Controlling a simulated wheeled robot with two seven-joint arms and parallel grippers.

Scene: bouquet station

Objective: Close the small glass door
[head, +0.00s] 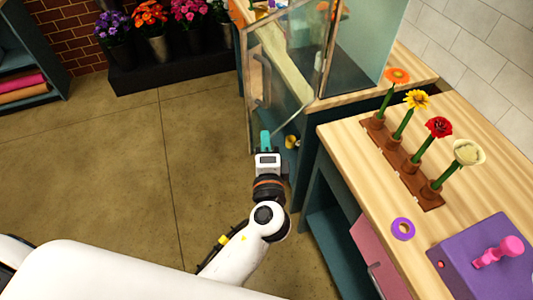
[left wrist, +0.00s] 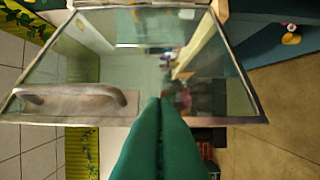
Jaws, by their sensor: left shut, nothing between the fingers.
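The small glass door (head: 280,75) has a thin metal frame and stands swung out from the glass cabinet (head: 350,50) on the wooden counter. Its bar handle (head: 262,80) is on the left side of the door in the head view. The door (left wrist: 195,60) fills much of the left wrist view, with the handle (left wrist: 70,95) at left. My left gripper (head: 265,140) is shut and empty, near the lower edge of the door. Its green fingers (left wrist: 158,135) are together and point at the glass. I cannot tell if they touch it. My right gripper is not in view.
A wooden counter (head: 345,135) at right holds a brown rack (head: 405,165) with several flowers, a purple ring (head: 402,229) and a purple box (head: 485,265). A pink drawer front (head: 375,258) is below. Potted flowers (head: 155,30) stand at the back. The floor at left is clear.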

